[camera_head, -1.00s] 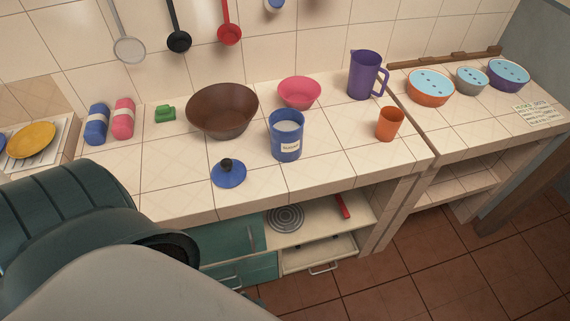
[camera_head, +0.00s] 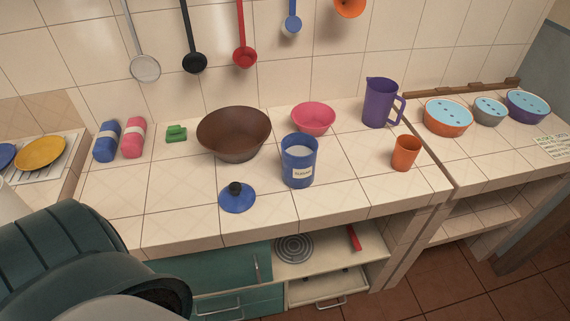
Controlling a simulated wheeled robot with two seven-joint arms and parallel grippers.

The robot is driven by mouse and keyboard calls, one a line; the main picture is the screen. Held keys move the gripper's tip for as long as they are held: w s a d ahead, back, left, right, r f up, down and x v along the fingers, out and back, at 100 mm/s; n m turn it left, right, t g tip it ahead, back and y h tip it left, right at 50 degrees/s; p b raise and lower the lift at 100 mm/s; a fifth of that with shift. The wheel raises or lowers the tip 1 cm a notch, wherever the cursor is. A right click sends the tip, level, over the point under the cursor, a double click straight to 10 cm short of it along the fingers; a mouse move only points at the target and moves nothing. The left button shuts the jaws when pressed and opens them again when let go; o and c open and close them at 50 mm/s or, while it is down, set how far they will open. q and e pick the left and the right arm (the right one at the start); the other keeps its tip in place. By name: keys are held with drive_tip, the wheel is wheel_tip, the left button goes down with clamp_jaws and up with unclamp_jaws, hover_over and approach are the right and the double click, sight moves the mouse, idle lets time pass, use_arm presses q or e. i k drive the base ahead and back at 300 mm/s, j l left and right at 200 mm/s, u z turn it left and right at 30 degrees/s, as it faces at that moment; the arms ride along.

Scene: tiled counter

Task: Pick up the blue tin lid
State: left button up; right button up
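The blue tin lid (camera_head: 237,202) is a round blue disc with a black knob on top. It lies flat on the tiled counter near its front edge. The blue tin (camera_head: 299,166) stands upright to the right of the lid, open at the top, with a white label and pale contents. The lid and tin are apart. My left arm fills the lower left corner as a large dark green part, but its gripper is out of frame. My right gripper is also not in the picture. Nothing is touching the lid.
A brown bowl (camera_head: 234,134), pink bowl (camera_head: 313,118), purple pitcher (camera_head: 379,103) and orange cup (camera_head: 405,153) stand around the tin. A green item (camera_head: 176,133) and blue and pink rolls (camera_head: 133,138) lie at the left. The counter left of the lid is clear.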

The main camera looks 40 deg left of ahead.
sight(237, 197)
drive_tip(key=u, duration=0.35)
drive_tip(key=i+u, duration=0.15)
drive_tip(key=u, duration=0.6)
drive_tip(key=i+l, duration=0.05)
drive_tip(key=l, duration=0.05)
